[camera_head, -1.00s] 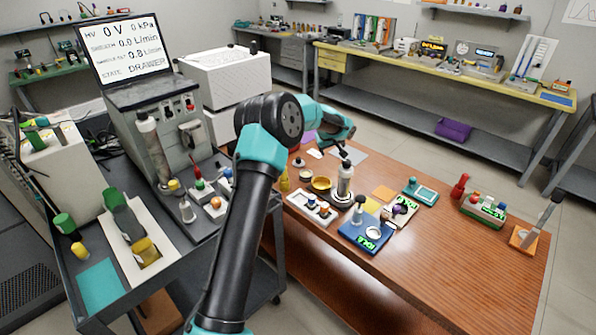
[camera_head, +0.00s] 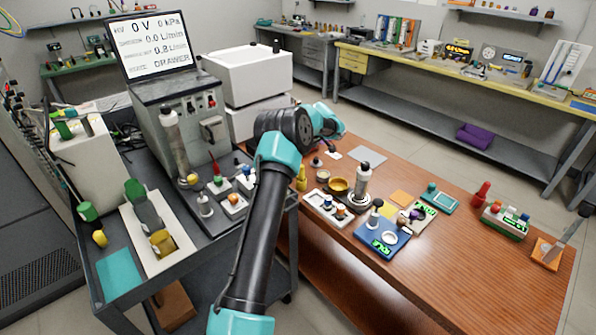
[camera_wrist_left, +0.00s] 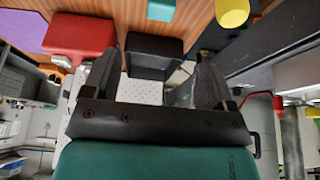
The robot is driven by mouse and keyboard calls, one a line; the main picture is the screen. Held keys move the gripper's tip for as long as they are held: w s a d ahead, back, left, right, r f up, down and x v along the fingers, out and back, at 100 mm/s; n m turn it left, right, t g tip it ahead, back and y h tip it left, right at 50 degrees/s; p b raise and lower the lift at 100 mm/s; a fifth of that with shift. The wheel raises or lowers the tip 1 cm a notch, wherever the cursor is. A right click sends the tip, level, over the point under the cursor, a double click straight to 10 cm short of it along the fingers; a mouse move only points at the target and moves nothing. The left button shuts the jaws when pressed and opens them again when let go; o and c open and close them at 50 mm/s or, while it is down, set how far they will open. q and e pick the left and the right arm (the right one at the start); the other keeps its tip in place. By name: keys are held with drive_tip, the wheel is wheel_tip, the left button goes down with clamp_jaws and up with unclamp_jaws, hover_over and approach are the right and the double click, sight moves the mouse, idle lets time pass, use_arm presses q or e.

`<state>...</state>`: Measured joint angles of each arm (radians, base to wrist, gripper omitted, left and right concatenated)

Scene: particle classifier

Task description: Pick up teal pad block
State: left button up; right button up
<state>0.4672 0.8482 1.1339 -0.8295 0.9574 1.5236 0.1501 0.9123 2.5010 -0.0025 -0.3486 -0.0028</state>
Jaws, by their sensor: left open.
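A teal block with a pale top and a small teal knob (camera_head: 438,198) sits on the wooden table, right of the middle. A flat teal pad (camera_head: 120,281) lies on the cart at the left; I cannot tell which is the named block. In the left wrist view a small teal block (camera_wrist_left: 161,9) shows at the top edge, beyond the jaws. My left gripper (camera_wrist_left: 160,72) is open, its dark fingers apart. A black block (camera_wrist_left: 154,48) shows beyond the fingertips, apparently not held. In the head view my arm hides the fingertips. My right gripper is not in view.
The wooden table (camera_head: 480,268) holds a blue block (camera_head: 382,238), a white tray (camera_head: 322,205), a yellow bowl (camera_head: 338,186) and an orange holder (camera_head: 546,252). A red block (camera_wrist_left: 82,36) and yellow cylinder (camera_wrist_left: 232,12) show in the wrist view.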

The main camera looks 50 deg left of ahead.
use_arm(q)
drive_tip(key=x, duration=1)
drive_tip(key=shift+f, duration=0.25)
drive_tip(key=shift+x, duration=2.6)
drive_tip(key=shift+c, duration=0.4)
drive_tip(key=c, duration=0.9)
